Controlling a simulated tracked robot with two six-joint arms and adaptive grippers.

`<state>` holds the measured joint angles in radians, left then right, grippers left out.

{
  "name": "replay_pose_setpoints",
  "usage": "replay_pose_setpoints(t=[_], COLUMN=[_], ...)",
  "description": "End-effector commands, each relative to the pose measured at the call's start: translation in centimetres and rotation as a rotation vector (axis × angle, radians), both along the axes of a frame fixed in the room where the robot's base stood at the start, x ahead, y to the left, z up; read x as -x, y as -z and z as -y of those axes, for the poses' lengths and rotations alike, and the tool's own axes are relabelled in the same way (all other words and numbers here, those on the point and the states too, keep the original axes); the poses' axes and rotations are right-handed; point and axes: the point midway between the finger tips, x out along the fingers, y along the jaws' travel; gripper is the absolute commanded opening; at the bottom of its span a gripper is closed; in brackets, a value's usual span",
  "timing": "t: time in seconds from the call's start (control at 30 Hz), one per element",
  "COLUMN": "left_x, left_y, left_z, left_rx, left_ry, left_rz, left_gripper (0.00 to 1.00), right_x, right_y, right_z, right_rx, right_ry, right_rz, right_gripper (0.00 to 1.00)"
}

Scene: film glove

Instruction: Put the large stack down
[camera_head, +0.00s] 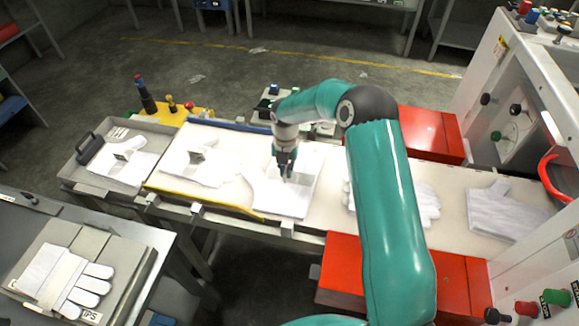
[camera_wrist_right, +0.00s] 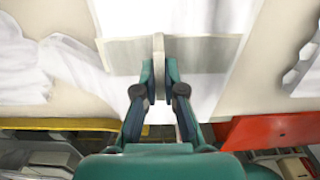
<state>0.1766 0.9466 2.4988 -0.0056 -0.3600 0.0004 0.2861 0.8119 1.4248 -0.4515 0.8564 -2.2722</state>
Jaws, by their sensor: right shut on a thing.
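My right gripper (camera_head: 286,170) is over the middle of the pale bench and points down. In the wrist view its fingertips (camera_wrist_right: 159,80) are shut on an upright pale tab (camera_wrist_right: 158,48). The tab stands on a flat greyish plate (camera_wrist_right: 205,52) that lies across a white film stack (camera_wrist_right: 120,20). This white stack also shows in the head view (camera_head: 283,200) under the gripper. I cannot tell whether it touches the bench or hangs just above it. My left gripper is not in view.
Another white glove stack (camera_head: 205,168) with a metal tab lies to the left, and one (camera_head: 125,165) lies in a tray. Red boxes (camera_head: 420,130) flank the bench on the right. More white gloves (camera_head: 505,208) lie near the machine. A glove form (camera_head: 65,280) lies at lower left.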

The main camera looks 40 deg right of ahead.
Motion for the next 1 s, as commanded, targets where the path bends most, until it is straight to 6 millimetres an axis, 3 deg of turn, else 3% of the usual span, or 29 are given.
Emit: replay_pose_setpoints(t=[0.07, 0.1, 0.23, 0.67, 0.87, 1.0], left_x=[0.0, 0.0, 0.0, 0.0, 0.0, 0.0], left_y=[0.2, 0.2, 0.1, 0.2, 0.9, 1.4], left_z=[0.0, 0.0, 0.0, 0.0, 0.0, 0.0], left_rx=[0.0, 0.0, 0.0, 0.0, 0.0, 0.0], left_ry=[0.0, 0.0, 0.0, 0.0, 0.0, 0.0], left_rz=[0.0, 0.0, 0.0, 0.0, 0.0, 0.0], left_gripper=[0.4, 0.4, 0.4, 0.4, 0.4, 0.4], right_x=[0.0, 0.0, 0.0, -0.1, -0.1, -0.2], right_y=[0.2, 0.2, 0.1, -0.5, -3.4, -6.3], right_z=[0.0, 0.0, 0.0, 0.1, 0.0, 0.0], right_rx=[0.0, 0.0, 0.0, 0.002, 0.002, 0.002], right_ry=[0.0, 0.0, 0.0, 0.001, 0.002, 0.0], right_rz=[0.0, 0.0, 0.0, 0.003, 0.006, 0.007], right_gripper=[0.0, 0.12, 0.33, 0.34, 0.34, 0.34])
